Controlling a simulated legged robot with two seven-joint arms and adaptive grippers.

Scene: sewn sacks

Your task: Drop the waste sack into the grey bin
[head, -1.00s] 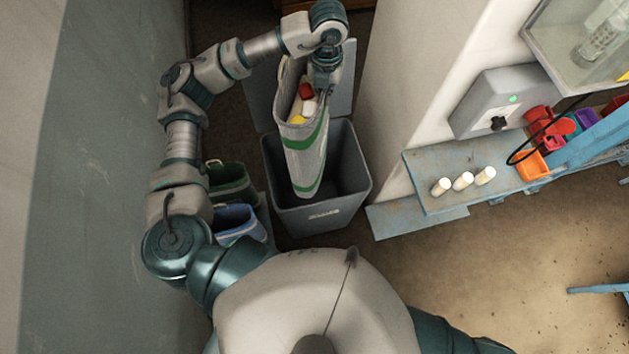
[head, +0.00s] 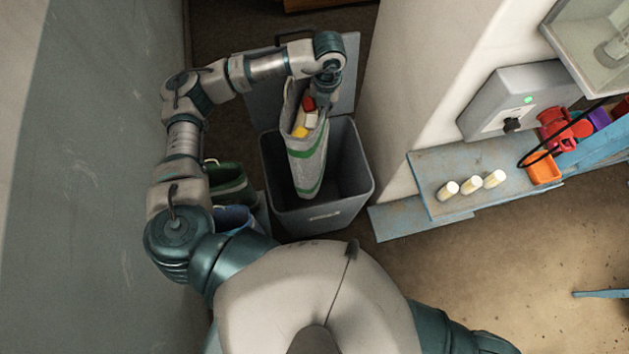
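The waste sack (head: 309,163) is pale grey with green bands, and red, white and yellow items show in its open mouth. It hangs from my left gripper (head: 326,98), which appears closed on its rim; the fingertips are partly hidden by the wrist. The sack's lower end is within the opening of the grey bin (head: 322,214), and its upper part is above the bin's rim. The bin's lid (head: 348,75) stands open behind. My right gripper is not in view.
A green container (head: 230,182) and a blue one (head: 233,218) stand left of the bin. A blue bench (head: 425,180) with several white cylinders is to the right, below a grey wall box (head: 510,100). A white pillar (head: 405,100) rises close to the bin's right.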

